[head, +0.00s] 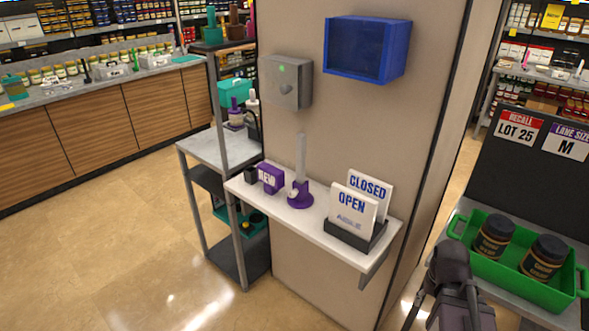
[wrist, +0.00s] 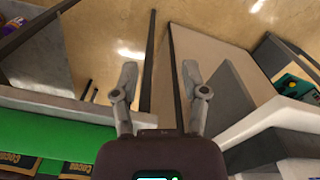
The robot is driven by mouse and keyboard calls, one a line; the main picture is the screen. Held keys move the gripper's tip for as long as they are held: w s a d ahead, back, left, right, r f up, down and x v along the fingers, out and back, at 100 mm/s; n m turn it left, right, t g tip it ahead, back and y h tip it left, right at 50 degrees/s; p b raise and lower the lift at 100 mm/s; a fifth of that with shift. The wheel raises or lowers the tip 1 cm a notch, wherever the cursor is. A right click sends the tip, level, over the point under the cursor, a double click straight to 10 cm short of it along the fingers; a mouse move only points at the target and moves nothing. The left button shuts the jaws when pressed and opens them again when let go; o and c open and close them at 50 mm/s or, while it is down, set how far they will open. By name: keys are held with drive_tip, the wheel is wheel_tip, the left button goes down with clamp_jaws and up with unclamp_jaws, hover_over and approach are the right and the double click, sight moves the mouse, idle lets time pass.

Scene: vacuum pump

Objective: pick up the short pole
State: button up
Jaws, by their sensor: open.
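A pale upright pole (head: 301,157) stands in a purple round base (head: 299,194) on the white wall shelf (head: 325,232). It is the only thing I see that looks like a short pole. My gripper (wrist: 160,75) is open and empty, with its two fingers wide apart in the wrist view. In the head view my gripper (head: 440,312) is at the lower right, in front of the green tray and well away from the pole. I cannot make out the pole in the wrist view.
The shelf also holds a purple box (head: 271,178) and a sign holder (head: 354,236) with OPEN and CLOSED cards. A grey box (head: 286,82) and a blue bin (head: 367,50) hang above. A green tray (head: 463,262) with two dark jars stands right. Floor is clear left.

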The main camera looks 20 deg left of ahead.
drive_tip(key=shift+a, duration=0.35)
